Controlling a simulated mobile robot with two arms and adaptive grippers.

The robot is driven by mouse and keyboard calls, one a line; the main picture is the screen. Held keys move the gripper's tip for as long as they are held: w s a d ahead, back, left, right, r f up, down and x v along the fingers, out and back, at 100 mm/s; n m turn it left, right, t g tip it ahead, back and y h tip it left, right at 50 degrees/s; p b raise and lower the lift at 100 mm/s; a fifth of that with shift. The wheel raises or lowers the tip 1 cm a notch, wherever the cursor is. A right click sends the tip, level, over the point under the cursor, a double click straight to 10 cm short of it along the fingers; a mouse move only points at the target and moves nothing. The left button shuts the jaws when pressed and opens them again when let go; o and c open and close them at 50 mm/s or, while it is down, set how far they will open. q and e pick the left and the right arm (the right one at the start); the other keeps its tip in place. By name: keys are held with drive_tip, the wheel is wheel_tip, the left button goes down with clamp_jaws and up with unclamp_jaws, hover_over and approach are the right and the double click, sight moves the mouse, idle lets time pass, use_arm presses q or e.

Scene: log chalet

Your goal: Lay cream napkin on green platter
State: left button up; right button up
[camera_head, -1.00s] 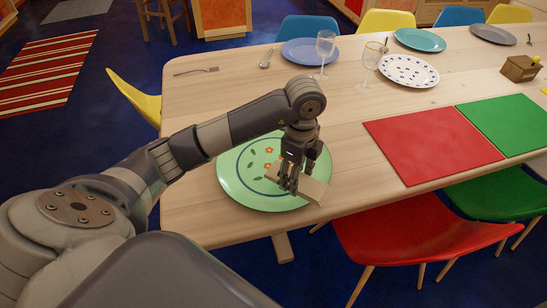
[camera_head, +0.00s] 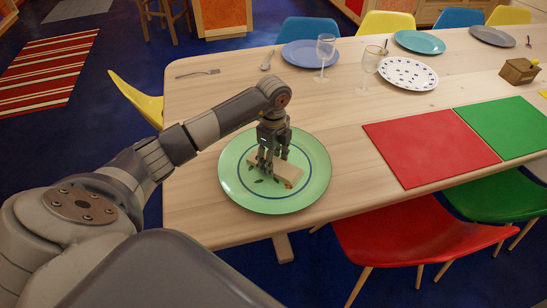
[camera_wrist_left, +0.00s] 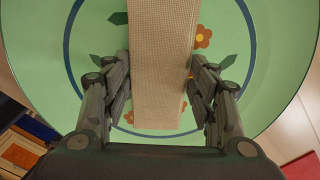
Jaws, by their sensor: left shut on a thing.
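The green platter (camera_head: 313,187) lies on the table's near left part; it has a blue ring and a flower pattern. The cream napkin (camera_head: 287,170) is a folded strip over the middle of the platter. My left gripper (camera_head: 268,170) points down above the platter and is shut on the napkin. In the left wrist view the napkin (camera_wrist_left: 158,70) runs between the two fingers, with the platter (camera_wrist_left: 275,50) below. I cannot tell whether the napkin touches the platter. My right gripper is not in view.
A red mat (camera_head: 430,146) and a green mat (camera_head: 505,125) lie to the right. Two wine glasses (camera_head: 325,50) (camera_head: 369,65), a blue plate (camera_head: 310,53) and a spotted plate (camera_head: 408,73) stand farther back. A fork (camera_head: 198,73) lies at the back left. The wood around the platter is clear.

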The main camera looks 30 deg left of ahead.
use_arm(q)
drive_tip(key=o, duration=0.9)
wheel_tip(320, 180, up, 12)
drive_tip(key=b, duration=0.1)
idle(0.6)
